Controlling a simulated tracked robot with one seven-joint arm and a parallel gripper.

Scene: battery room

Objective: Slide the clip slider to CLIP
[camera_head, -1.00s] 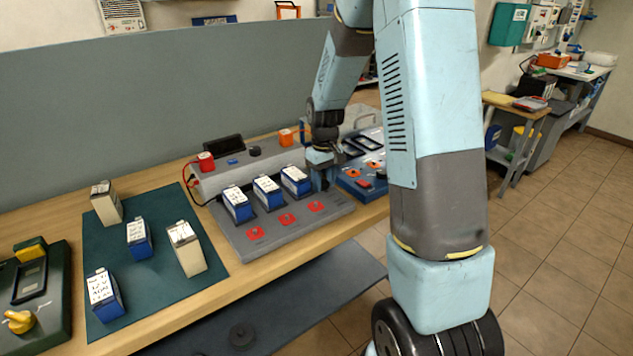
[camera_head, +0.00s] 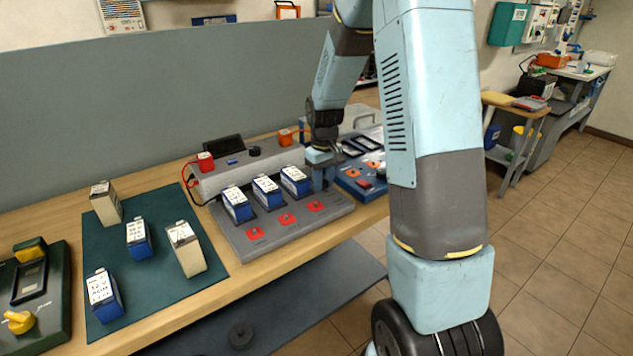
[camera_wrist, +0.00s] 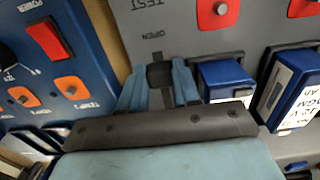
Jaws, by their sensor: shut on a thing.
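The clip slider (camera_wrist: 159,75) is a small dark knob on a slot in the grey test panel (camera_wrist: 190,42). The word OPEN is printed upside down just above it in the wrist view. No CLIP mark can be read; the slot's lower end is hidden behind my gripper. My gripper (camera_wrist: 160,88) has its two blue fingers on either side of the knob, shut on it. In the head view my gripper (camera_head: 321,184) points down at the right end of the grey panel (camera_head: 262,256), beside the rightmost battery (camera_head: 295,180), and hides the slider there.
Several blue batteries stand in the panel's bays, close to my fingers. A blue panel with a red switch (camera_wrist: 46,40) and orange knobs lies on the other side. More batteries stand on a green mat (camera_head: 160,275) at left.

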